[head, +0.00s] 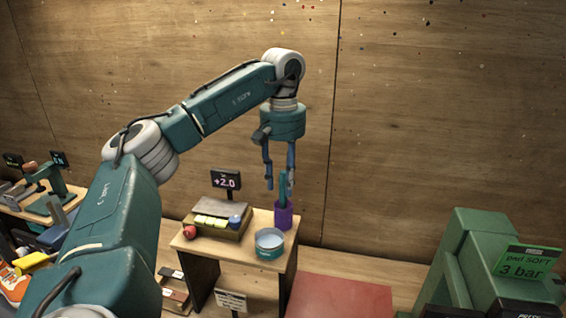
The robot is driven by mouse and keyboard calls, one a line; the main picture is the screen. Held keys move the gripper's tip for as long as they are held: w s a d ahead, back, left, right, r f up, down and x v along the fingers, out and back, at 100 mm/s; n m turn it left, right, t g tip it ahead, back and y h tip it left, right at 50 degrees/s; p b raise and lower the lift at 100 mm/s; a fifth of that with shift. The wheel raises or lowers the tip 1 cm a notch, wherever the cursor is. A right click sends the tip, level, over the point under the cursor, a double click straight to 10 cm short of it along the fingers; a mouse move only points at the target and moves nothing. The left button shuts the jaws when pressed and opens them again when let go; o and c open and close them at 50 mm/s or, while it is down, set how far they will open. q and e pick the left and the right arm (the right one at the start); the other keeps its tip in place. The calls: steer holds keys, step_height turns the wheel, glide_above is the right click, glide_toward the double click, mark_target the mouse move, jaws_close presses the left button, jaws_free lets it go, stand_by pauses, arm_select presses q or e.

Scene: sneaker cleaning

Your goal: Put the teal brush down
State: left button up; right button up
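My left gripper (279,186) hangs fingers down over the right side of a small wooden table. Its two fingers are spread well apart. The teal brush (283,188) stands nearly upright in a purple cup (284,217) at the table's back right. The brush shows close to the right finger, with a gap to the left finger. I cannot tell if a finger touches it. The lower part of the brush is hidden in the cup. My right gripper is not in view.
On the small table (208,256) are a round teal tin (270,245), a box with yellow and blue items (214,228), a red ball (190,232) and a "+2.0" display (226,181). A red surface (340,298) lies at the front; a green machine (480,250) stands right.

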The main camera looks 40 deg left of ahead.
arm_select(q)
step_height(320, 180, up, 9)
steer(key=shift+p, duration=0.75)
steer(key=shift+f, duration=0.1)
steer(key=shift+d, duration=0.1)
